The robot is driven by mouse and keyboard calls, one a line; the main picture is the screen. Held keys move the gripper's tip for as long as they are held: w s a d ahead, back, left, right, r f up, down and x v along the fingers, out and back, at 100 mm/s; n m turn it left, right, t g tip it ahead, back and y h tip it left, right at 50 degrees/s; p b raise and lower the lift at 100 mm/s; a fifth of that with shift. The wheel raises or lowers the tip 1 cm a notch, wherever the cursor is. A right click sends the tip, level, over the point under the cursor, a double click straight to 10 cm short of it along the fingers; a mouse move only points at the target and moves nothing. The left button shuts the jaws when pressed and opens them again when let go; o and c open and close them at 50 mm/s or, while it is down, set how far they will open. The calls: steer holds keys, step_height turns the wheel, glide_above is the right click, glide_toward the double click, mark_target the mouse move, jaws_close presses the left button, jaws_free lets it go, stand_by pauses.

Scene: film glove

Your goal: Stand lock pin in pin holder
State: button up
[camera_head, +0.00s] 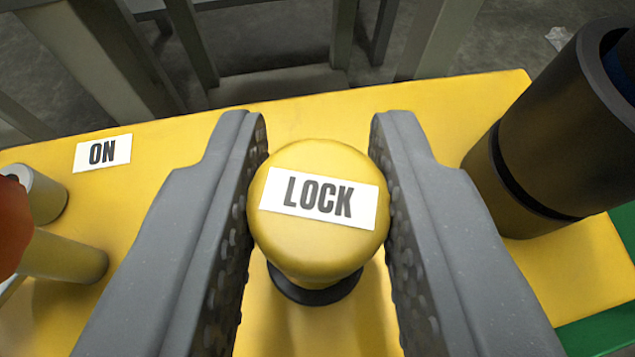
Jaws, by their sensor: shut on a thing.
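The lock pin (318,250) is a yellow round-topped piece with a white "LOCK" label on its top. It sits between the two grey textured fingers of my gripper (318,190), which are shut on its sides. A dark ring (315,290) shows below the pin's head, against the yellow surface; I cannot tell whether it belongs to the pin or to the surface. The pin's lower part is hidden under its head. At the right stands a dark hollow cylinder (560,130), open at the top; I cannot tell if it is the pin holder.
The yellow surface (420,105) carries an "ON" label (102,153) at the left. Pale yellow-grey cylinders (65,257) and a red-orange part (12,225) stand at the left edge. Green (600,328) shows at the lower right. Grey metal legs (190,45) stand beyond the far edge.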

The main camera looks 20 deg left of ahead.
steer(key=shift+f, duration=0.1)
steer(key=o, duration=1)
steer(key=shift+c, duration=0.2)
steer(key=shift+s+d+r, duration=0.1)
steer(key=shift+s+r, duration=0.05)
steer(key=shift+r, duration=0.05)
steer(key=p+v, duration=0.2)
steer(key=v, duration=0.9)
steer(key=shift+s, duration=0.4)
steer(key=shift+w+d+r, duration=0.1)
steer(key=shift+d+r, duration=0.05)
